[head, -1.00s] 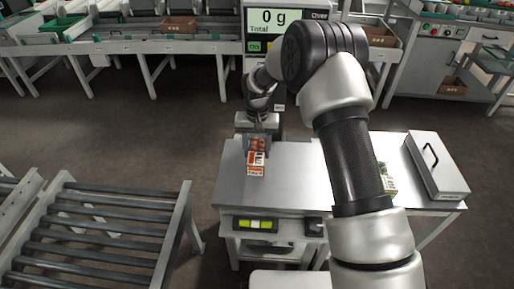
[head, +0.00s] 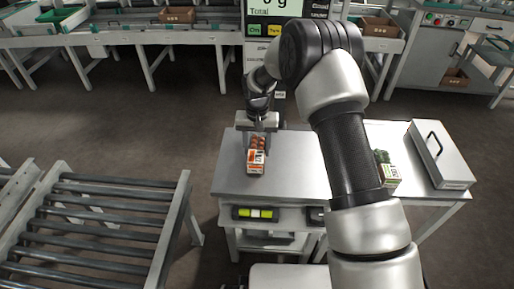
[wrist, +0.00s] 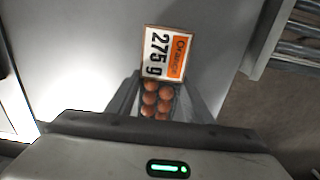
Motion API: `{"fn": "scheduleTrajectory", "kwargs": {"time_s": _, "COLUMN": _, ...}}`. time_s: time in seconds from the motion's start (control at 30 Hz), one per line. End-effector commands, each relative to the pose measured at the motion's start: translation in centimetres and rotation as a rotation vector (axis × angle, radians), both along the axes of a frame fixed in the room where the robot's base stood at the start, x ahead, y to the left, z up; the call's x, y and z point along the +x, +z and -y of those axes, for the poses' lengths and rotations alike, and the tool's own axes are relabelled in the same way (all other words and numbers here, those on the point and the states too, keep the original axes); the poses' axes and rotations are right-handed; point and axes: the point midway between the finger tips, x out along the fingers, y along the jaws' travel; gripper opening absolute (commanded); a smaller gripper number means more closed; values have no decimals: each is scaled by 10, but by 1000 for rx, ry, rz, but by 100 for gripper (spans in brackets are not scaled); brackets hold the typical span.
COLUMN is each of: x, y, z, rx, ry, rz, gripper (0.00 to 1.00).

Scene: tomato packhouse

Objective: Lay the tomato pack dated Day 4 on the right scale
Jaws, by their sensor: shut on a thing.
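A small tomato pack (head: 257,160) with round orange-red tomatoes is between the fingers of my gripper (head: 258,133). In the wrist view my gripper (wrist: 163,100) is shut on this pack (wrist: 158,99). No pan marked as the right scale is clear to me.
A second pack (head: 388,172) with green contents lies on the right part of the top, partly behind my arm. A grey case (head: 441,155) with a black handle is beside it. A roller conveyor (head: 95,225) stands at the left front. The worktop's left part is otherwise clear.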

Motion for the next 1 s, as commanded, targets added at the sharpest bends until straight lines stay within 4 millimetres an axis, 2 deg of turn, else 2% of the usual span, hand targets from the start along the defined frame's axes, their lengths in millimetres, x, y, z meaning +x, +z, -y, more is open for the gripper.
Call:
{"fn": "scheduleTrajectory", "kwargs": {"time_s": 0.67, "x": 0, "y": -8, "z": 0, "rx": 0, "ry": 0, "rz": 1, "gripper": 16}}
{"fn": "scheduleTrajectory", "kwargs": {"time_s": 0.7, "x": 0, "y": -7, "z": 0, "rx": 0, "ry": 0, "rz": 1, "gripper": 50}}
{"fn": "scheduleTrajectory", "kwargs": {"time_s": 0.8, "x": 0, "y": -7, "z": 0, "rx": 0, "ry": 0, "rz": 1, "gripper": 67}}
{"fn": "scheduleTrajectory", "kwargs": {"time_s": 1.0, "x": 0, "y": -7, "z": 0, "rx": 0, "ry": 0, "rz": 0, "gripper": 69}}
